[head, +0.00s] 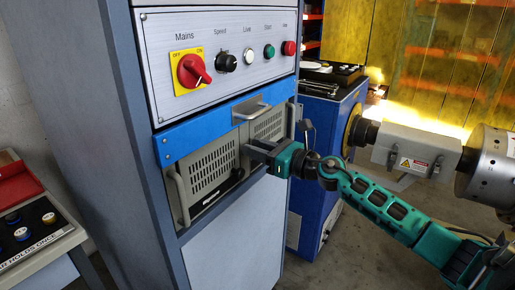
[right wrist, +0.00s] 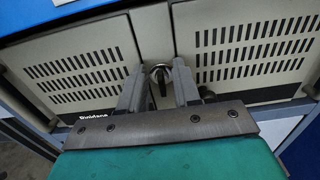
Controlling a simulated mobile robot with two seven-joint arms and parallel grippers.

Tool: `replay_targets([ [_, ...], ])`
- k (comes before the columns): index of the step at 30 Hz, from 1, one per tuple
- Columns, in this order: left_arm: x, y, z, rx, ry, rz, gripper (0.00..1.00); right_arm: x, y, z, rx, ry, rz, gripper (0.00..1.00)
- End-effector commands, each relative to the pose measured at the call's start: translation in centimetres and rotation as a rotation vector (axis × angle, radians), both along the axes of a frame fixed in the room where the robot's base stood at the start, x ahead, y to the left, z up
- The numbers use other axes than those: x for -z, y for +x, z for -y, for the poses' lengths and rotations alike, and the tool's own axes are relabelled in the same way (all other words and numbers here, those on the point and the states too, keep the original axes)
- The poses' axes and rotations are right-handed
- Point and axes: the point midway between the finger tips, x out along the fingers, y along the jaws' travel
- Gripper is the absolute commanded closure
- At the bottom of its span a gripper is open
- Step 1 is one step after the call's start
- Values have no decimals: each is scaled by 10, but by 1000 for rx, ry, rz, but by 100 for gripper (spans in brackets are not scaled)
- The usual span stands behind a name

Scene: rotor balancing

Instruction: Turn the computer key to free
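The computer key (right wrist: 160,76) shows in the right wrist view as a small dark key in a round metallic lock, between two grey vented panels of the computer (right wrist: 80,65). My right gripper (right wrist: 160,80) is open, with one finger on each side of the key and a gap visible between them. I cannot tell whether either finger touches it. In the head view my right gripper (head: 252,151) is at the front of the computer (head: 208,172), and the key is hidden there. My left gripper is not in view.
Above the computer is a blue strip (head: 195,138) with a metal handle (head: 251,109). Higher up, a panel carries a red mains switch (head: 193,71), a speed knob (head: 226,62) and several lamps or buttons. A table with a black tray (head: 35,232) stands at left.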

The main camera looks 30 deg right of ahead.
Motion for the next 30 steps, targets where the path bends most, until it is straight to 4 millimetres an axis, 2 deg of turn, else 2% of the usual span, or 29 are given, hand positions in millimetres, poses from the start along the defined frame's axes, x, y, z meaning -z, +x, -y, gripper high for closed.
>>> replay_targets([
  [4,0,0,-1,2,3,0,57,0,0,0,0,0,0,68],
  [14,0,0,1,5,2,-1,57,0,0,0,0,0,0,100],
  [30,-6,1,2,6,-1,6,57,0,0,1,0,30,-13,100],
])
